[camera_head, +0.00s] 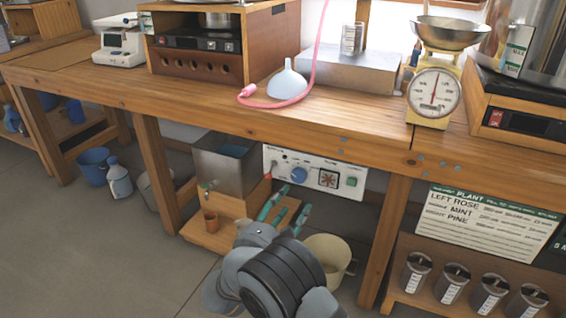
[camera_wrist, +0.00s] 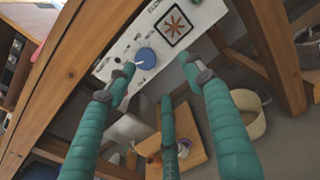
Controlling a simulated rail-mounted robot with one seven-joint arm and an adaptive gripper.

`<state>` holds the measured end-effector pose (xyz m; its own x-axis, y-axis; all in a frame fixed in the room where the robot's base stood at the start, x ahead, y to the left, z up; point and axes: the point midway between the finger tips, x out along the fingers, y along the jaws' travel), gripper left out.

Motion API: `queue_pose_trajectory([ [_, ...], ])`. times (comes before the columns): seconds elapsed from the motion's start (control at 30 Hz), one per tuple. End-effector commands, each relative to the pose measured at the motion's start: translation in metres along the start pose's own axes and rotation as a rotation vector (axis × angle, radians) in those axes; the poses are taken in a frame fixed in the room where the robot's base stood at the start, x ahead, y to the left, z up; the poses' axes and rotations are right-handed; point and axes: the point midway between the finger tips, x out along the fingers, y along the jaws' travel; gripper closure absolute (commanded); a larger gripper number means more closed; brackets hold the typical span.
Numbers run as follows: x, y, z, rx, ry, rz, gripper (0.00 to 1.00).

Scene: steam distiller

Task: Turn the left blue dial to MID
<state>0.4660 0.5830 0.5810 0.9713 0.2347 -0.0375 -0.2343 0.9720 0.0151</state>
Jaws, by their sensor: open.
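A round blue dial (camera_head: 299,175) sits on the white control panel (camera_head: 341,168) under the workbench. It is the only blue dial I can make out, and its setting is too small to read. In the wrist view the blue dial (camera_wrist: 146,57) has a pale pointer and lies between and beyond the fingertips. My gripper (camera_head: 293,200) is below and in front of the panel with its teal fingers spread. In the wrist view my gripper (camera_wrist: 160,66) is open and empty, apart from the dial.
A square with a star-shaped grille (camera_head: 328,179) and a green switch (camera_head: 352,182) are right of the dial. A metal tank (camera_head: 225,168) stands left of the panel. A cream bucket (camera_head: 328,258) is below. The bench edge (camera_head: 240,112) overhangs the panel, and a wooden leg (camera_head: 388,235) stands right.

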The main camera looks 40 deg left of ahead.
Motion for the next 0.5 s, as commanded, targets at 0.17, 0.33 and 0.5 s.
queue_pose_trajectory([
  [0.17, 0.002, 0.018, 0.009, -0.018, -0.04, 0.031, 0.48],
  [0.33, 0.029, 0.019, 0.007, -0.016, -0.04, 0.03, 0.48],
  [0.5, 0.06, 0.021, 0.009, -0.016, -0.04, 0.032, 0.48],
])
